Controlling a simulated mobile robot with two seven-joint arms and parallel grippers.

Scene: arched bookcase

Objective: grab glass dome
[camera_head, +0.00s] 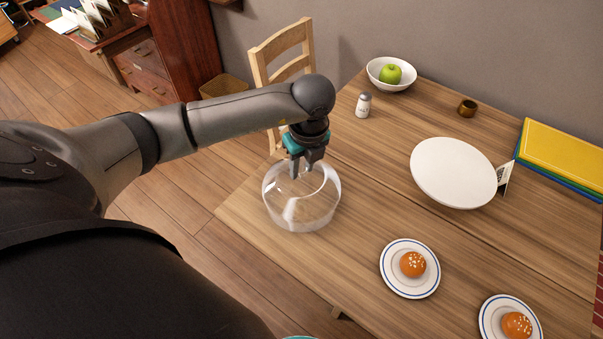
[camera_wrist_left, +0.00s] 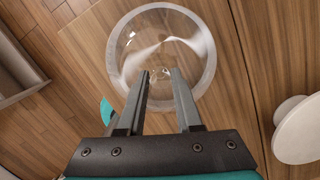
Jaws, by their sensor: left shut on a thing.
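The clear glass dome (camera_head: 301,210) is at the left end of the wooden table. My left gripper (camera_head: 307,165) comes down over its top. In the left wrist view the dome (camera_wrist_left: 127,45) shows as a clear round shape with a pale rim, and my left gripper's fingers (camera_wrist_left: 160,75) reach to the small knob at its centre. The left gripper is shut on the dome's knob, which is partly hidden between the fingertips. I cannot tell whether the dome's rim touches the table. My right gripper is not in view.
A wooden chair (camera_head: 262,72) stands behind.

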